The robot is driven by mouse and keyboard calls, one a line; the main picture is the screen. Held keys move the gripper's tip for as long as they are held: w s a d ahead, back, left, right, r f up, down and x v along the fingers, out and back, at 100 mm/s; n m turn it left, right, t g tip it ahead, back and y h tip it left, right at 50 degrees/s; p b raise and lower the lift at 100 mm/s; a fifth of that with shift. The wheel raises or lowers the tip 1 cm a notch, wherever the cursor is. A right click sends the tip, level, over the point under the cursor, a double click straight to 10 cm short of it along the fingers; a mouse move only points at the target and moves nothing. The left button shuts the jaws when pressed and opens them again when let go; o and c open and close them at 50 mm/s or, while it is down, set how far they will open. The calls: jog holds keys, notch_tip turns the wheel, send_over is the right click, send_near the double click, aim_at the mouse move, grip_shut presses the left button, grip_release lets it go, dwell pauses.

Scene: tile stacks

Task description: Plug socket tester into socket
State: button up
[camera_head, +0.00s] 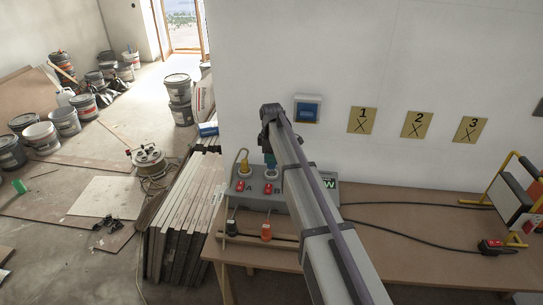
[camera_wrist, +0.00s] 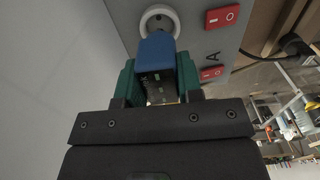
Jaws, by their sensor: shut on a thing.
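The tester (camera_wrist: 156,52), with a blue end and a dark body with small green marks, is between the green fingers of my gripper (camera_wrist: 157,78). My gripper is shut on it. A round white socket (camera_wrist: 160,12) on a grey panel lies just beyond the blue end, which overlaps its rim in the wrist view. I cannot tell whether they touch. In the head view my gripper (camera_head: 269,155) is above the grey socket box (camera_head: 285,203), near its middle. My arm hides part of the box, and the tester is hard to make out there.
A yellow plug (camera_head: 243,162) stands in the box's left socket. Red switches (camera_head: 268,188) line its front. Black cables (camera_head: 400,232) and a red switch block (camera_head: 491,247) lie on the wooden bench (camera_head: 400,270). Panels (camera_head: 182,225) lean at the left.

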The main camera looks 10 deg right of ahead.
jog(key=shift+f+b, duration=2.3)
jog(key=o, duration=1.2)
jog(key=shift+c, duration=0.2)
jog(key=shift+r, duration=0.1)
notch_tip(320, 180, up, 11)
jog(key=p, duration=1.1)
